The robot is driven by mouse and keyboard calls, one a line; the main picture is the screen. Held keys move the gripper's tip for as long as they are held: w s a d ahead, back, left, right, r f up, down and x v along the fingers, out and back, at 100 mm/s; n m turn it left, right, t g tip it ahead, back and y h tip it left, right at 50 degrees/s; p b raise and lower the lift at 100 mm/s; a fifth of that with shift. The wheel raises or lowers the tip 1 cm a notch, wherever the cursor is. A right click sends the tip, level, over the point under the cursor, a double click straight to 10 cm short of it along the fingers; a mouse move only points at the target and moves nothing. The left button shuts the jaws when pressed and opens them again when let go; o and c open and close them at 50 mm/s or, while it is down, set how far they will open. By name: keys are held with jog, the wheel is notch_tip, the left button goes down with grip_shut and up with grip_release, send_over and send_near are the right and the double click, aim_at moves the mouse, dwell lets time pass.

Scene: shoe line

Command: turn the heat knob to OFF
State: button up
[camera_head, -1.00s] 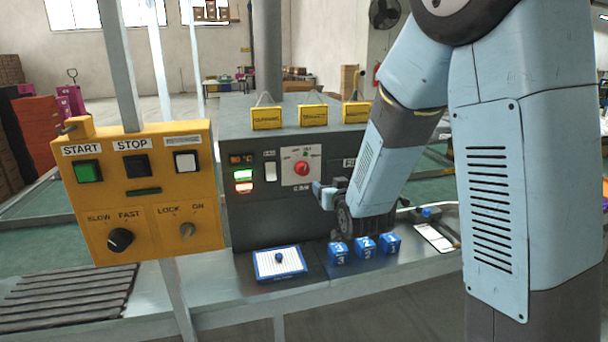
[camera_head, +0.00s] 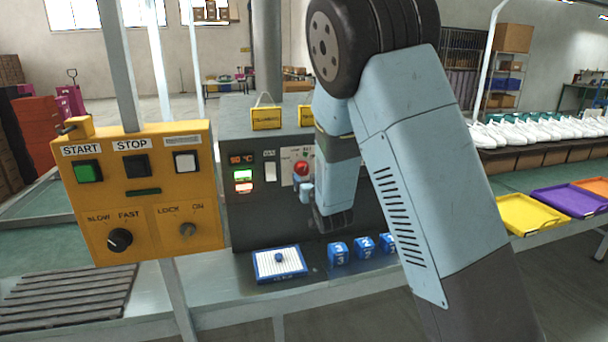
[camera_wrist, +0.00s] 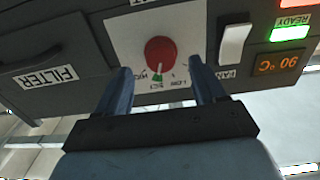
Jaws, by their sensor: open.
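The red heat knob (camera_head: 301,168) sits on a white dial plate on the dark machine's front. In the wrist view the knob (camera_wrist: 160,51) shows upside down, just beyond and between the fingertips, with a white and green pointer mark at its lower edge in the picture. The small dial lettering is too blurred to read for certain. My gripper (camera_wrist: 160,75) is open, with one blue finger on each side below the knob, and appears not to touch it. In the head view my gripper (camera_head: 306,190) is close in front of the dial, partly hidden by my arm.
A white FAN rocker switch (camera_wrist: 234,45) and a lit 90 °C display (camera_wrist: 279,63) sit beside the dial. A FILTER drawer (camera_wrist: 45,77) is on its other side. A yellow control box (camera_head: 140,190) stands left. Blue numbered blocks (camera_head: 338,253) and a blue-edged pad (camera_head: 279,265) lie below.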

aim_at(304, 172)
jog(key=shift+x, duration=2.3)
jog(key=shift+c, duration=0.2)
jog(key=c, duration=1)
